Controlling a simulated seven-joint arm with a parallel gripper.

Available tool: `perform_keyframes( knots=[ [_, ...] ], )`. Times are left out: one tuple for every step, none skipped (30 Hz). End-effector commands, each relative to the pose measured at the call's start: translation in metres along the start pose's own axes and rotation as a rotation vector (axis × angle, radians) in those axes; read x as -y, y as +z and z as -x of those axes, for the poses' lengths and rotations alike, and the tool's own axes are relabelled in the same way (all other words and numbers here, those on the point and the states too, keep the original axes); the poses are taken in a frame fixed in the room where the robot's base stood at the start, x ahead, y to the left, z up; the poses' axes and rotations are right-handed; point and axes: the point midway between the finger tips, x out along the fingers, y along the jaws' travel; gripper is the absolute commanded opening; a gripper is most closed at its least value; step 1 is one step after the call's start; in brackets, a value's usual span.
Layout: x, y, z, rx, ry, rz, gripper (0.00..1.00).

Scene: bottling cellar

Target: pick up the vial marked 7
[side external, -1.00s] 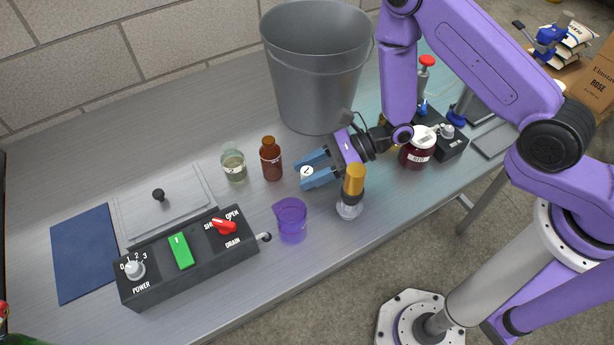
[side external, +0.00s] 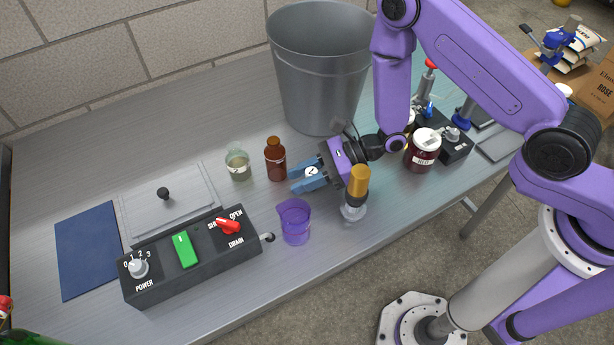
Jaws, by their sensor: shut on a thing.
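The vial shows as a small round white cap with a dark mark (side external: 311,172), seen from above. The mark is too small to read surely as a 7. The vial's body is hidden below the cap and the fingers. My gripper (side external: 309,175) has its blue fingers on either side of the vial and is shut on it. The gripper reaches in from the right, low over the metal bench. I cannot tell whether the vial touches the bench.
A brown bottle (side external: 275,160) and a clear glass jar (side external: 238,165) stand left of the gripper. A purple beaker (side external: 295,223) and an amber-handled tool (side external: 357,188) stand in front. A grey bucket (side external: 318,75) is behind; a dark red jar (side external: 423,152) is right.

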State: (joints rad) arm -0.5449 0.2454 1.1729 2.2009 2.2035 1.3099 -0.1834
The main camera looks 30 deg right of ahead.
Motion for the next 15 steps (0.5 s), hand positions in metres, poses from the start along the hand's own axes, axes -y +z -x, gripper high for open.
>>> perform_keyframes(
  knots=[
    [0.000,0.001,0.000,0.000,0.000,0.000,0.01],
    [0.000,0.002,0.001,0.000,0.000,0.000,0.01],
    [0.000,0.003,0.001,0.000,0.000,0.000,0.01],
    [0.000,0.004,0.002,0.001,0.000,0.000,0.01],
    [0.000,0.005,0.002,0.001,0.000,0.000,0.01],
    [0.000,0.007,0.003,0.001,0.000,0.001,0.01],
    [0.000,0.010,0.004,0.001,0.000,0.001,0.01],
    [0.000,0.012,0.005,0.001,0.000,0.002,0.01],
    [0.000,0.015,0.006,0.002,0.000,0.002,0.01],
    [0.000,0.018,0.007,0.002,-0.001,0.003,0.01],
    [0.000,0.021,0.008,0.001,-0.001,0.002,0.01],
    [0.000,0.026,0.010,0.001,-0.001,0.002,0.01],
    [0.000,0.029,0.012,0.001,-0.001,0.002,0.01],
    [0.000,0.033,0.013,0.002,-0.001,0.003,0.01],
    [0.000,0.038,0.015,0.002,-0.001,0.003,0.01]
  ],
)
